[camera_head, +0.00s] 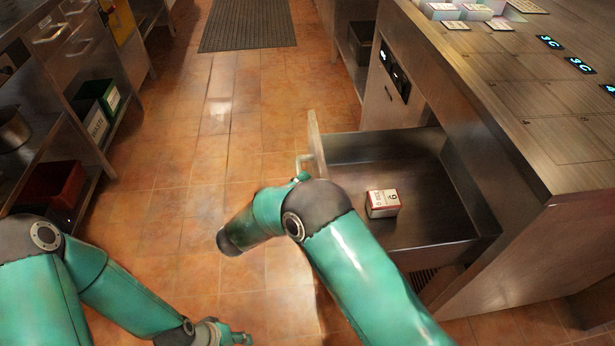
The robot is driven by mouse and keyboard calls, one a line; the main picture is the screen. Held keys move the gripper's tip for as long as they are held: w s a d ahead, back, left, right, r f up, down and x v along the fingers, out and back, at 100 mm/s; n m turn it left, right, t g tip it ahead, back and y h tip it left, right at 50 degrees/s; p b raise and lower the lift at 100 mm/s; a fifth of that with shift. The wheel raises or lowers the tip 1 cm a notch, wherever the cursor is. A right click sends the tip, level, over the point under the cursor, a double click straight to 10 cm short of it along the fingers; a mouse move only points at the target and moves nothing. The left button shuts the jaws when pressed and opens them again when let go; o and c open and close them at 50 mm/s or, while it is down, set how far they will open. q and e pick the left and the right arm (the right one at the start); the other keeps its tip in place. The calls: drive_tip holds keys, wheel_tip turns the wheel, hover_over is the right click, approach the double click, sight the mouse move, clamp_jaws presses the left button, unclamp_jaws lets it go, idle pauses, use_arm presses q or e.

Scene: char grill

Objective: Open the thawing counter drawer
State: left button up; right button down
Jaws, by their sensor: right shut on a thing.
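The thawing counter drawer (437,180) stands pulled out of the metal counter on the right, with its inside showing. A small red and white box with a number on it (383,204) lies in the drawer. The drawer's front panel (316,145) faces left, with a light handle (303,160) on it. My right gripper (301,177) is at this handle and shut on it, mostly hidden behind my own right arm. My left gripper (236,338) is at the bottom edge, low over the floor and away from the drawer. Its fingers are too cut off to judge.
The counter top (540,110) carries lit displays and several small boxes at its far end. A dark mat (248,24) lies ahead. The tiled floor between is clear.

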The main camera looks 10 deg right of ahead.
drive_tip(key=shift+a+f, duration=0.3)
drive_tip(key=shift+a, duration=0.15)
drive_tip(key=c, duration=1.1)
unclamp_jaws()
drive_tip(key=shift+r, duration=0.1)
drive_tip(key=shift+r, duration=0.15)
